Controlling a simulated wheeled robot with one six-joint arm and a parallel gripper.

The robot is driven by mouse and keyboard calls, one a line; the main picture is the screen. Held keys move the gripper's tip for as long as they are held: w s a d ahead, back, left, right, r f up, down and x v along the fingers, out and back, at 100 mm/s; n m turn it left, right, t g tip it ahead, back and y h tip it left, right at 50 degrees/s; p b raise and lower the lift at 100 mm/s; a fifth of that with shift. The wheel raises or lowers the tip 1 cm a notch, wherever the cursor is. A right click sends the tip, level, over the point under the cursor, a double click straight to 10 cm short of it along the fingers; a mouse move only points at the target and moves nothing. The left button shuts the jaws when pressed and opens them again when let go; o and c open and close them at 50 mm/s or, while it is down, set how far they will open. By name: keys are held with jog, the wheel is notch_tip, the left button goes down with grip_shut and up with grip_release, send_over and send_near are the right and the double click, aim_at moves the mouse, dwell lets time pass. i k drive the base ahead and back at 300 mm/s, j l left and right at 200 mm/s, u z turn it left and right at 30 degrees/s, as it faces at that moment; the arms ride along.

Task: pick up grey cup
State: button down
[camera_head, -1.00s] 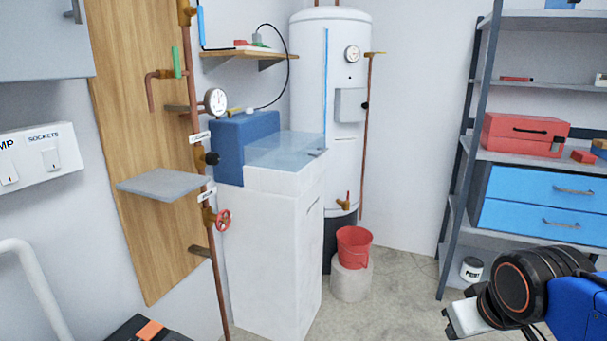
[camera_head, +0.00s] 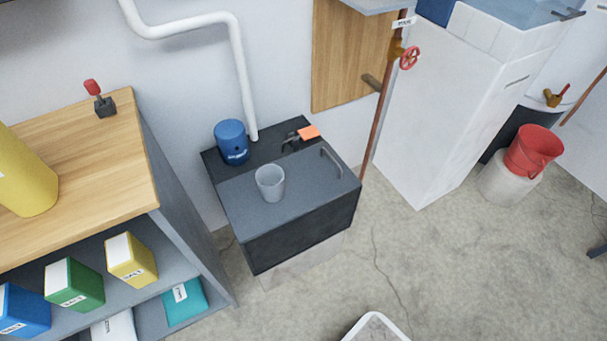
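The grey cup (camera_head: 271,184) stands upright on the dark top of a low black cabinet (camera_head: 300,232), near the middle of the picture. Its open rim faces up and it looks empty. A blue canister (camera_head: 232,142) stands behind it to the left, apart from it. My gripper is not in this view, so whether it is open or shut does not show.
A wooden-topped shelf unit (camera_head: 100,150) stands left. A white-rimmed bin (camera_head: 375,318) stands in front. Concrete floor (camera_head: 440,260) is open to the right.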

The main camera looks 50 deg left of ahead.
aim_at(269, 177)
jog(key=i+j+z, duration=0.1)
jog(key=z, duration=0.55)
jog(key=j+u, duration=0.1)
jog(key=u, duration=0.8)
jog(key=j+u, duration=0.1)
jog(key=u, duration=0.8)
jog(key=i+u, duration=0.1)
jog(key=u, duration=0.35)
jog(key=i+j+u, duration=0.1)
jog(key=u, duration=0.35)
jog(key=j+z, duration=0.15)
jog(key=z, duration=0.3)
jog(key=k+j+z, duration=0.1)
jog(key=z, duration=0.35)
jog(key=k+j+z, duration=0.1)
jog(key=z, duration=0.3)
jog(key=k+j+z, duration=0.1)
jog(key=z, duration=0.35)
jog(key=k+j+u, duration=0.15)
jog(key=k+u, duration=0.25)
jog(key=u, duration=0.35)
jog(key=k+j+u, duration=0.1)
jog(key=u, duration=0.25)
jog(key=k+j+u, duration=0.1)
jog(key=u, duration=0.25)
